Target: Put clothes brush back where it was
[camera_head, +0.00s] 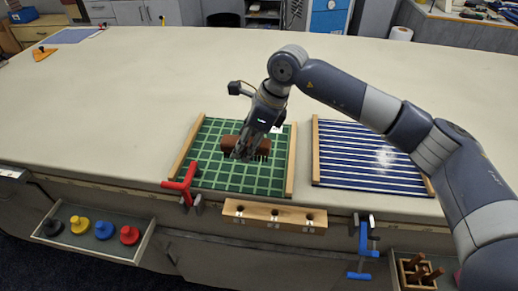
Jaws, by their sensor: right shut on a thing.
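The clothes brush (264,148) is brown with dark bristles on its underside. My right gripper (243,151) is shut on it, over the green checked mat (217,177) with wooden side rails. The brush looks close to the mat, but I cannot tell whether it touches it. The gripper hides the middle of the brush. To the right lies a blue-and-white striped mat (350,175), also with wooden rails and bare of objects. My left gripper is not in view.
A red clamp (182,186) and a blue clamp (363,250) sit at the table's front edge, with a wooden block with holes (274,216) between them. A tray (100,250) holds several coloured knobs.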

